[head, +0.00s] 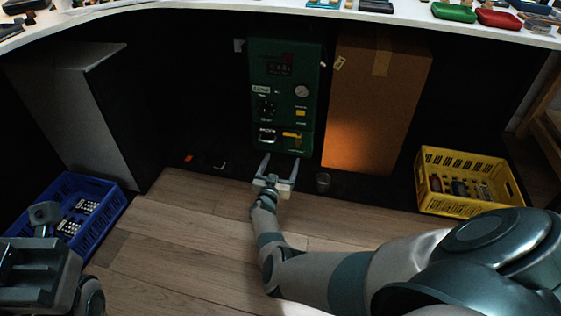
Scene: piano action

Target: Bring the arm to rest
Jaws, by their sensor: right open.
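My right arm comes in from the lower right and reaches forward, low over the wooden floor. Its gripper (281,159) is open, with its two fingers apart and nothing seen between them. The fingers point at the foot of a green machine (276,130) with a gauge, a dial and a yellow lever. I cannot tell whether the fingertips touch it. Parts of my own body show at the lower left, but no left gripper fingers are seen.
A yellow crate (429,202) is at right, a blue crate (110,218) at left. A curved white worktop (200,6) with several small things overhangs the back.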

